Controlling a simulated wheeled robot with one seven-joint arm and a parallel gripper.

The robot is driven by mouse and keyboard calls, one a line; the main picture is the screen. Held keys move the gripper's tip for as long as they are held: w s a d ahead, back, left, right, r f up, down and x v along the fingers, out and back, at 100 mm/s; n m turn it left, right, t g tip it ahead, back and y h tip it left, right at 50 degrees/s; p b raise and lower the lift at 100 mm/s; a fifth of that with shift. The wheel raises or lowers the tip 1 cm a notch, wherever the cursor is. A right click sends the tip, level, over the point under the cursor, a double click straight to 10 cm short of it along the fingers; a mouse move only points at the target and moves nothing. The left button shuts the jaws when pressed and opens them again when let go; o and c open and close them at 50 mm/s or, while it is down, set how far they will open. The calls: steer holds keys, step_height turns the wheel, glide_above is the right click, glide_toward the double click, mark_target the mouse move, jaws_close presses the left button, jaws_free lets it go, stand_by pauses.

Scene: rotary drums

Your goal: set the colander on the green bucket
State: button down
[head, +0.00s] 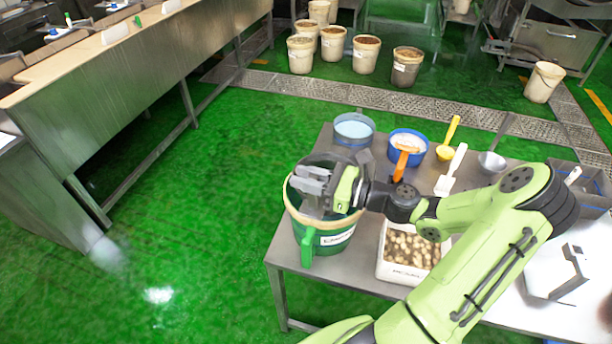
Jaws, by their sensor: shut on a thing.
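The green bucket (331,240) stands at the left end of the steel table, with a white label and a green handle on its front. A round beige rim (295,209) shows at its top, with a dark green wall inside it. I cannot tell clearly whether this rim belongs to the colander or to the bucket. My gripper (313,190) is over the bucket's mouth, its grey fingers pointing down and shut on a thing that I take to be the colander. The fingers and wrist hide much of the mouth, so I cannot tell whether the colander touches the bucket.
The steel table (296,257) also holds a blue-rimmed tub (354,131), a blue bowl (409,139) with an orange scoop (401,166), a yellow scoop (447,150), a white scoop (449,175), a metal ladle (492,161) and a white crate (393,270) of mushroom-like pieces. Green floor lies clear at left.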

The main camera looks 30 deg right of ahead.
mark_target(306, 207)
steer(key=shift+f+b, duration=0.7)
steer(key=shift+f, duration=1)
steer(key=c, duration=0.8)
jaws_free()
steer(key=shift+c, duration=0.2)
steer(key=shift+s, duration=0.1)
steer(key=p+v, duration=0.1)
steer(key=v, duration=1.4)
steer(key=shift+s+d, duration=0.2)
steer(key=shift+s, duration=0.05)
